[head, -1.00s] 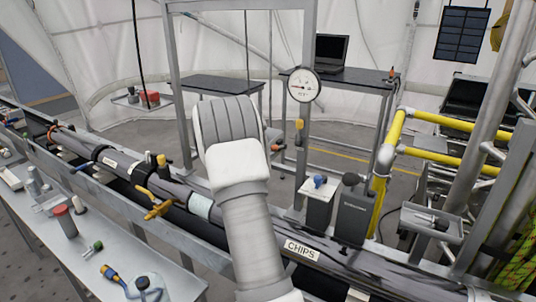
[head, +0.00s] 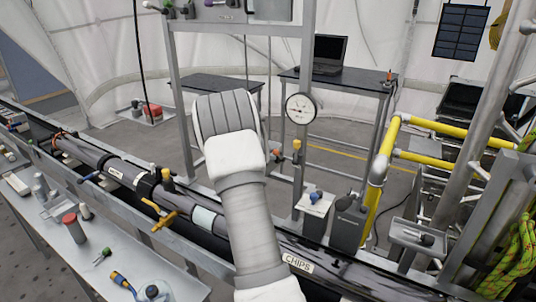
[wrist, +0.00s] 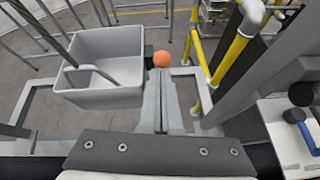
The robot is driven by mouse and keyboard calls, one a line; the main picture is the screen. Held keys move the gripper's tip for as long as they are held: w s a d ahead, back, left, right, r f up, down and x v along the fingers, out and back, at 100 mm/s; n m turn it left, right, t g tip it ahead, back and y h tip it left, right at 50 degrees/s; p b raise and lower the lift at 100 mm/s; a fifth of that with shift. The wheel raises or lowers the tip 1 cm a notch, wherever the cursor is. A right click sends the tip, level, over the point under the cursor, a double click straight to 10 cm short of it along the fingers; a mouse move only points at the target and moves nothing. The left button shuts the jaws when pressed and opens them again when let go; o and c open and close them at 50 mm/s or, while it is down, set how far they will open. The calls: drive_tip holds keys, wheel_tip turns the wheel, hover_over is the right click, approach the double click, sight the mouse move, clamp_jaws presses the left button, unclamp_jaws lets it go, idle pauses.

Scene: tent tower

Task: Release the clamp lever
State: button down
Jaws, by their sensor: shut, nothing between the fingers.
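In the wrist view my gripper (wrist: 165,80) is shut and empty, its two fingers together and pointing forward. A round orange knob (wrist: 162,59) lies right at the fingertips in the picture; I cannot tell whether they touch it. It may be the end of the clamp lever, whose arm I cannot make out. In the head view an orange-tipped handle (head: 296,145) stands on the frame post below the round gauge (head: 300,108). Another orange piece (head: 277,155) shows beside my arm. My arm hides my fingertips in that view.
A grey bin (wrist: 108,70) is left of my fingers, with yellow rails (wrist: 232,55) beyond to the right. In the head view a long dark pipe with yellow handles (head: 165,219) runs along the bench. The CHIPS label (head: 298,262) is near my arm.

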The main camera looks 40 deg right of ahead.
sight(274, 151)
drive_tip(key=d+r+p, duration=0.2)
drive_tip(key=d+r, duration=0.1)
drive_tip(key=shift+w+r, duration=0.2)
drive_tip(key=shift+w, duration=0.2)
drive_tip(key=shift+w+d+r+p, duration=0.2)
drive_tip(key=shift+d+r+p, duration=0.2)
drive_tip(key=shift+d, duration=0.25)
drive_tip(key=shift+w+d+r+p, duration=0.15)
drive_tip(key=shift+d+r+p, duration=0.1)
drive_tip(key=shift+d+p, duration=0.25)
drive_tip(key=shift+d+r, duration=0.2)
drive_tip(key=shift+d, duration=0.15)
